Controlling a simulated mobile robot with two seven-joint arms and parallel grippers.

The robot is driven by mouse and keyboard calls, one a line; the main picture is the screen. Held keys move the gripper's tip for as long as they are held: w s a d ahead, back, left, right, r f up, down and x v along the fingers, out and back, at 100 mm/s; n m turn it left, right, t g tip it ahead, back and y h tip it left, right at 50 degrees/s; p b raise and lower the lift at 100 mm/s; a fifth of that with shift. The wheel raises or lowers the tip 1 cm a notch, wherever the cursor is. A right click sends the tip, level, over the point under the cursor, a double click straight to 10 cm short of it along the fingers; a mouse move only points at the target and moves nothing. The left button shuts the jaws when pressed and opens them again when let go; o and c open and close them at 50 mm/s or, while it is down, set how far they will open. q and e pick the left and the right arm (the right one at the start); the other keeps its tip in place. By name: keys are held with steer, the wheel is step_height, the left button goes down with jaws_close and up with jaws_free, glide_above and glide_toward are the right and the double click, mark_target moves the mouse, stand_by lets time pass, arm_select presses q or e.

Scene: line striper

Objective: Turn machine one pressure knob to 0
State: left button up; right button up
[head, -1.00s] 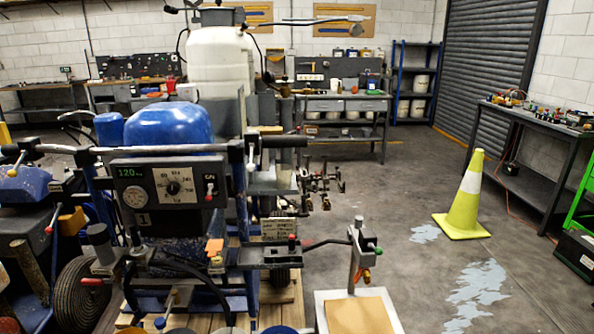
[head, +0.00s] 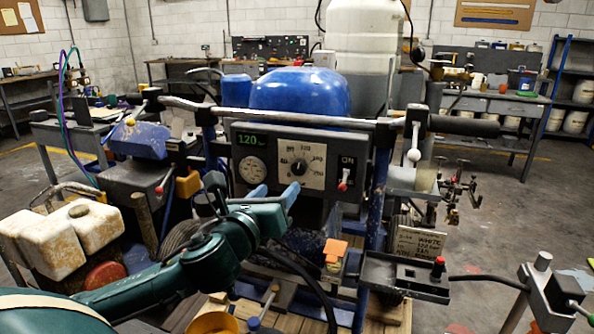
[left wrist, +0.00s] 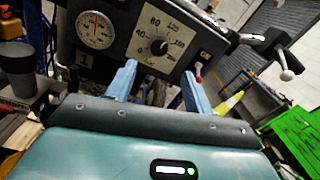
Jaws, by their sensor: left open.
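The pressure knob (head: 299,167) is a small black dial on a pale square scale plate on the grey control panel (head: 329,144) of the line striper. A green display reading 120 and a round gauge (head: 252,170) are on the panel's left. The knob also shows in the left wrist view (left wrist: 159,47), with the gauge (left wrist: 96,30) to its left and a figure 1 below the gauge. My left gripper (head: 276,192) is open and empty, its two blue fingers (left wrist: 157,78) pointing at the panel just below the knob, apart from it. My right gripper is out of view.
A red-tipped toggle switch (head: 343,181) sits right of the knob. The handlebar (head: 270,115) crosses above the panel. A small tray (head: 405,277) is at the lower right, and stained white jugs (head: 70,232) stand at the left. Open floor lies at the right.

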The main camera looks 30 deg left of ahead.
mark_target(297, 169)
arm_select(q)
steer(key=x, duration=1)
steer(key=shift+w+f+p, duration=0.1)
steer(key=shift+w+p, duration=0.1)
steer(key=shift+p, duration=0.1)
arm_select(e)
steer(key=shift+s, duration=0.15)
arm_select(q)
steer(key=c, duration=1)
steer(key=shift+o, duration=0.2)
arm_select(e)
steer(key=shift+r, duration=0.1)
